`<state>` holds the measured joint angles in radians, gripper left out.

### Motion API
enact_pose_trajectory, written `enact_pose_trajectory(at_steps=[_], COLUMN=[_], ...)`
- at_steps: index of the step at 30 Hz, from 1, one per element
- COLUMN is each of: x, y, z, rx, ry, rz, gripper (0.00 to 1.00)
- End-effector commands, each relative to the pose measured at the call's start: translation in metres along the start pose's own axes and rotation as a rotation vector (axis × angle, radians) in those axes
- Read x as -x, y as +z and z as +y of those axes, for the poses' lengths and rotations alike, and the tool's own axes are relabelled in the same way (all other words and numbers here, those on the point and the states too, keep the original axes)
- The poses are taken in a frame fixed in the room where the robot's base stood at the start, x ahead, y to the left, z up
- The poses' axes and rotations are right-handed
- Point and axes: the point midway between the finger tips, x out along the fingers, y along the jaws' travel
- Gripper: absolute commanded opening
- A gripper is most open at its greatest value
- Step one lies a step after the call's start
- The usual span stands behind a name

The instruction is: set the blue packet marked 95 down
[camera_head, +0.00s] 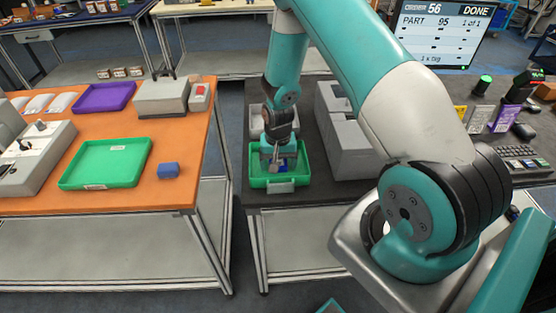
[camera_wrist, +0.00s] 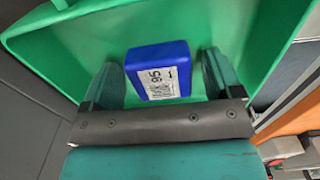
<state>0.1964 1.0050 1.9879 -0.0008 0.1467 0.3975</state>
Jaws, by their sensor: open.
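The blue packet marked 95 (camera_wrist: 157,69) lies in a green tray, its white barcode label facing up in the wrist view. My gripper (camera_wrist: 160,80) is open, with one teal finger on each side of the packet and a visible gap beside each. In the head view my gripper (camera_head: 278,160) points down into the green tray (camera_head: 259,177) on the dark table. The packet is mostly hidden behind the gripper there.
Grey boxes (camera_head: 345,140) stand right of the tray. A monitor (camera_head: 440,35) shows part 95, 1 of 1, DONE.

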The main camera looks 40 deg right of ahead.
Motion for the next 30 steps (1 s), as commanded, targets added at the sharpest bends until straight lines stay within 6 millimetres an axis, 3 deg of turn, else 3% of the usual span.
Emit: enact_pose_trajectory(at_steps=[5,18,24,28,30], x=[0.011,0.096,0.119,0.147,0.174], y=[-0.001,-0.001,0.001,0.018,0.043], z=[0.000,0.000,-0.001,-0.019,-0.038], rx=[0.000,0.000,0.004,0.088,0.196], ry=[-0.001,-0.002,-0.002,-0.038,-0.081], rz=[0.003,0.005,0.002,0.004,0.005], gripper=[0.85,0.85,0.85,0.85,0.85])
